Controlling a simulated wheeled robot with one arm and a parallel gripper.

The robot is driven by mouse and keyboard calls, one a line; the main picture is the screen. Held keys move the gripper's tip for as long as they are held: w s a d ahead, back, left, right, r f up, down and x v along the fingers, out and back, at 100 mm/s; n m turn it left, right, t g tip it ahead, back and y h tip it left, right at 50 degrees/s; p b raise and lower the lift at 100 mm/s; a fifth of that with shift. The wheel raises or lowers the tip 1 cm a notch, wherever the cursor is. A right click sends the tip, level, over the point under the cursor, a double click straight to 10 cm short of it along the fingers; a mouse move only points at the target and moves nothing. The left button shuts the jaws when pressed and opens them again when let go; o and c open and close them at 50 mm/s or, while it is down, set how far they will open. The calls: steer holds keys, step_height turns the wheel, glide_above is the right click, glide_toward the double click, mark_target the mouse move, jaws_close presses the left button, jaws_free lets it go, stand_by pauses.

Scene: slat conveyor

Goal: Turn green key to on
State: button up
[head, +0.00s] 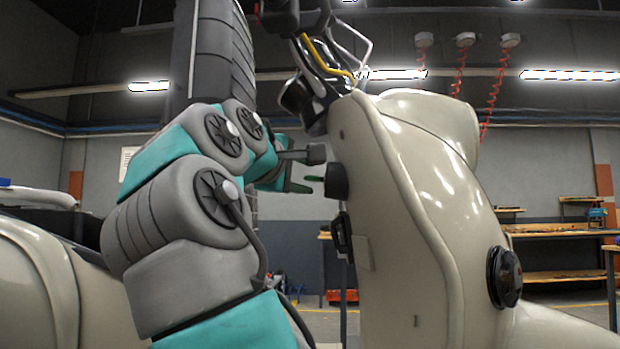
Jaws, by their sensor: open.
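A thin green key (312,178) sticks out to the left of a round black lock (337,181) on the scooter's beige front panel (385,190). It lies about level; its turn position cannot be told from this side. My gripper (307,169) is just left of the lock, pointing right towards it. Its jaws are open, one fingertip above the key's height and one slightly below it. They do not appear to be closed on the key. My arm hides part of the gripper's rear.
The scooter's handlebar with dark grips and cables (325,65) is above my gripper. A black hook or latch (342,237) is below the lock. Wooden workbenches (560,232) stand far back at right.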

mark_target(320, 181)
steer(key=p+x, duration=0.1)
steer(key=x, duration=0.6)
steer(key=shift+w+p, duration=0.2)
steer(key=shift+p, duration=0.2)
jaws_close()
stand_by(0.5)
